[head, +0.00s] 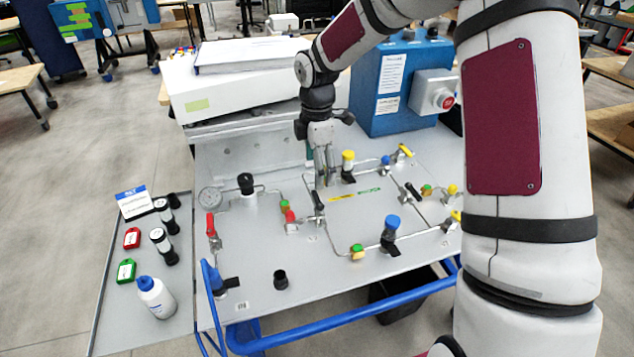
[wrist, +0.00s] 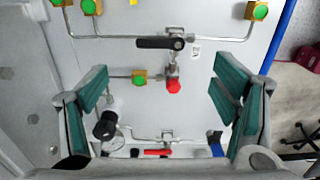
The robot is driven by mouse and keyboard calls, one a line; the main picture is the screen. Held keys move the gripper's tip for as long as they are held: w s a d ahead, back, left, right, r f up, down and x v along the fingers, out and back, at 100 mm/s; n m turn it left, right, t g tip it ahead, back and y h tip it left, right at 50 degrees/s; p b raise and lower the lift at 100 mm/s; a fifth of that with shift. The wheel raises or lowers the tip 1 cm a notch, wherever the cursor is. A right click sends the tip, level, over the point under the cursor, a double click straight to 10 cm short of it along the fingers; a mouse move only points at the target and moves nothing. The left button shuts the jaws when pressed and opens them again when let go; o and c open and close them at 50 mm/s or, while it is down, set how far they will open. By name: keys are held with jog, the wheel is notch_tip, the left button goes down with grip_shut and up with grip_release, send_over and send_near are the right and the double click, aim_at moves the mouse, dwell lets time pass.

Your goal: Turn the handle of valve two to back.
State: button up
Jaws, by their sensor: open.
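A valve with a black lever handle (head: 318,200) sits on the grey panel, just in front of my gripper (head: 325,178). In the wrist view its handle (wrist: 158,43) lies across the picture, pointing left from its pivot. My gripper (wrist: 160,82) is open and empty, with its teal finger pads spread wide to either side. The handle lies beyond the fingertips in that view; no contact shows. Another black lever handle (head: 412,191) is farther right on the panel. A red lever handle (head: 211,224) is at the left. I cannot read which valve is numbered two.
A red knob (head: 290,216) and a green-topped fitting (head: 284,206) stand close to the black-handled valve. A tall black knob (head: 246,183), a yellow knob (head: 348,160) and a blue knob (head: 391,226) rise from the panel. A blue box (head: 400,85) stands behind.

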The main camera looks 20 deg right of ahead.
jog(key=shift+r, duration=1.65)
